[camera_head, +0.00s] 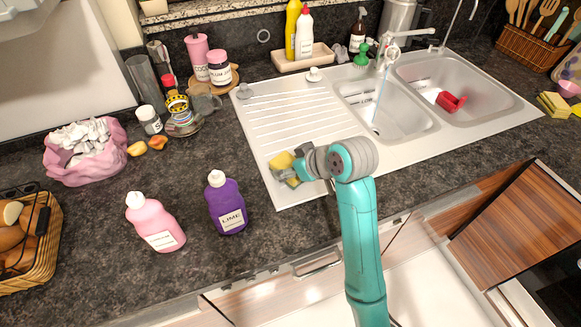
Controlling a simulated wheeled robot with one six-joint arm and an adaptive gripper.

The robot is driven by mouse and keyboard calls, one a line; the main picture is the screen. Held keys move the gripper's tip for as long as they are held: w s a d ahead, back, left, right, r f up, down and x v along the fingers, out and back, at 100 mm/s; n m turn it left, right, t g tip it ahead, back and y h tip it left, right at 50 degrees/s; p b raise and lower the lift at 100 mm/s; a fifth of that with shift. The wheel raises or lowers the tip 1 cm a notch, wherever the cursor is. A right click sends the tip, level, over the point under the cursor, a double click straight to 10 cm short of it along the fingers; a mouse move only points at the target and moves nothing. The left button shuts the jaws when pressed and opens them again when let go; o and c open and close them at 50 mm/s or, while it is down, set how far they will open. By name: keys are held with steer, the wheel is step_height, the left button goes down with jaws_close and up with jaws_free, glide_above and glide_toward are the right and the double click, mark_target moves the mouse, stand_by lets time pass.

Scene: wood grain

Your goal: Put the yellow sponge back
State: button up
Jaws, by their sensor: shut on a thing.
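My gripper (293,170) is over the lower left corner of the sink's drainboard, at the end of my teal arm. It is shut on a yellow sponge (281,160), whose upper left part shows beside the grey fingers. The fingers partly hide the sponge, and I cannot tell whether it touches the drainboard. More yellow sponge-like pieces (552,105) lie on the counter right of the sink.
The steel sink (283,109) has two basins, with water running from the tap (388,45) and a red object (450,101) in the right one. Purple (226,205) and pink (155,223) bottles stand left. A beige tray (304,61) holds bottles behind the drainboard.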

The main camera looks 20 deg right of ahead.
steer(key=shift+f, duration=0.4)
steer(key=shift+f, duration=0.1)
steer(key=o, duration=1)
steer(key=shift+s+d+r, duration=0.1)
steer(key=shift+s+r, duration=0.1)
steer(key=shift+r, duration=0.15)
steer(key=v, duration=1.1)
steer(key=shift+s, duration=0.2)
steer(key=shift+s+r, duration=0.1)
